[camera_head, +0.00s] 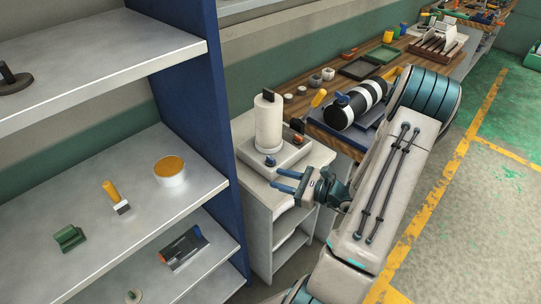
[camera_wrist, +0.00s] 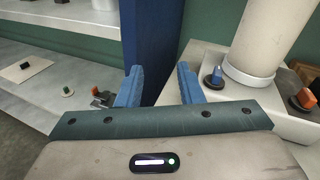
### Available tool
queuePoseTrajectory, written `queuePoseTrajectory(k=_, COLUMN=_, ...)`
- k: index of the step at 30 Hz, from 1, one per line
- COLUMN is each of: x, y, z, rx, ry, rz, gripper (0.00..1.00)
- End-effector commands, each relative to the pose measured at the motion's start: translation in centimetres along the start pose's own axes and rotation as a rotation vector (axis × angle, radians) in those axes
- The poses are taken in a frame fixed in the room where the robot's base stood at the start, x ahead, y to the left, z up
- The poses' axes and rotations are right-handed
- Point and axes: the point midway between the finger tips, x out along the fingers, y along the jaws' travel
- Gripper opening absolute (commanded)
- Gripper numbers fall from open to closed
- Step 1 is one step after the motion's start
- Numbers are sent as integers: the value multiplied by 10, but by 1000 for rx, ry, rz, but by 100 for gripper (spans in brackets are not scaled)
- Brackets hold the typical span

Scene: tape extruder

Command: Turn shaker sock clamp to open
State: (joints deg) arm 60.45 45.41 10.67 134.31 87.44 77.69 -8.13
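A pale device (camera_head: 290,158) with a tall white cylinder (camera_head: 268,125) stands on a cabinet; I take it for the shaker. A black piece (camera_head: 268,96) sits on the cylinder's top. A small blue knob (camera_head: 270,160) is on the base in front of the cylinder, and an orange-and-dark part (camera_head: 298,139) is at its right. In the wrist view the blue knob (camera_wrist: 216,76) and orange part (camera_wrist: 304,98) also show. I cannot tell which part is the sock clamp. My gripper (camera_head: 279,180) is open and empty, in front of the device, with its blue fingers (camera_wrist: 160,70) apart.
A blue upright (camera_head: 215,110) and grey shelves (camera_head: 110,215) stand at left, holding a brush (camera_head: 114,196) and an orange-topped tub (camera_head: 170,171). A wooden bench (camera_head: 385,62) with a black-and-white roller (camera_head: 356,103) lies behind my arm.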

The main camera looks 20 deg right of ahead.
Motion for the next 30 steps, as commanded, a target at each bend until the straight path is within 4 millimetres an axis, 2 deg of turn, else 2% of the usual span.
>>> queuePoseTrajectory(k=3, x=-22, y=-25, z=-23, rx=98, ry=-31, rz=-181, gripper=34)
queuePoseTrajectory(k=6, x=-34, y=-37, z=-36, rx=143, ry=-46, rz=-278, gripper=34)
queuePoseTrajectory(k=9, x=-40, y=-43, z=-43, rx=167, ry=-54, rz=-330, gripper=34)
queuePoseTrajectory(k=12, x=-38, y=-47, z=-45, rx=175, ry=-57, rz=-348, gripper=34)
queuePoseTrajectory(k=17, x=-17, y=-54, z=-43, rx=174, ry=-58, rz=-345, gripper=34)
queuePoseTrajectory(k=24, x=33, y=-72, z=-41, rx=175, ry=-57, rz=-343, gripper=34)
queuePoseTrajectory(k=30, x=66, y=-84, z=-41, rx=174, ry=-57, rz=-344, gripper=34)
